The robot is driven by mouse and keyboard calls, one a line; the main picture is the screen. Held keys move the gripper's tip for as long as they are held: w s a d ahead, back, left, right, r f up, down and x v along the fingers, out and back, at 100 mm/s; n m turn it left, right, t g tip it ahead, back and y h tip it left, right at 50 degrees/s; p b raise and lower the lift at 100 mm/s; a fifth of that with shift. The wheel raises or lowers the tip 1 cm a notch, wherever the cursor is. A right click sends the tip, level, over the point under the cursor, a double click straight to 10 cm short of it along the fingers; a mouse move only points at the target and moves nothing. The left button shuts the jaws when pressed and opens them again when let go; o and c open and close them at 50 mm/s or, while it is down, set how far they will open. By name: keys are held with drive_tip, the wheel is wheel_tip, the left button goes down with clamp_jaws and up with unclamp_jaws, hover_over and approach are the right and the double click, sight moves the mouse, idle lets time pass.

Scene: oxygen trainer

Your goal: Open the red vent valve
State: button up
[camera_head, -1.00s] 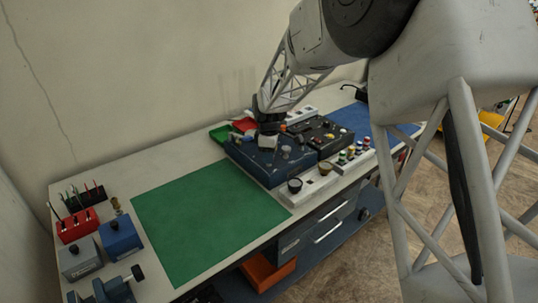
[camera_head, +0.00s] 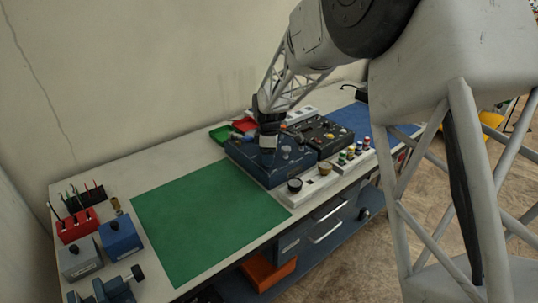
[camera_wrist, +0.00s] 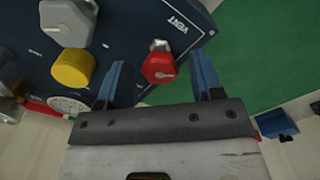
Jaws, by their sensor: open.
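The red vent valve (camera_wrist: 160,66) is a red knob with a pale pointer line on the dark blue panel (camera_wrist: 130,30), beside the printed word VENT. In the wrist view my gripper (camera_wrist: 160,78) is open, with one blue finger on each side of the red knob. The fingers look apart from the knob, and I cannot tell how far above the panel they are.
A yellow knob (camera_wrist: 73,68) and a grey knob (camera_wrist: 68,22) sit left of the valve in the wrist view. A green mat (camera_head: 205,222) lies clear on the bench. A second dark panel (camera_head: 327,137) and several small bottles stand to the right.

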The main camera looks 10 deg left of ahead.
drive_tip(key=shift+r, duration=3.9)
drive_tip(key=shift+s+d+r, duration=0.35)
drive_tip(key=shift+d, duration=0.1)
drive_tip(key=s+d+r+m+t, duration=0.1)
drive_tip(key=s+d+r+m, duration=0.4)
drive_tip(key=s+d, duration=0.45)
drive_tip(key=s+d+r+m, duration=0.4)
drive_tip(key=s+d+r, duration=0.2)
drive_tip(key=s+d, duration=0.3)
drive_tip(key=s+d+f+m, duration=0.1)
drive_tip(key=s+d+m, duration=0.3)
drive_tip(key=s, duration=0.9)
drive_tip(key=s+d+f+m+t, duration=0.1)
drive_tip(key=s+d+m, duration=0.3)
drive_tip(key=s, duration=0.9)
drive_tip(key=shift+d+f+m+t, duration=0.15)
drive_tip(key=shift+f+m+t, duration=0.25)
drive_tip(key=shift+m, duration=0.3)
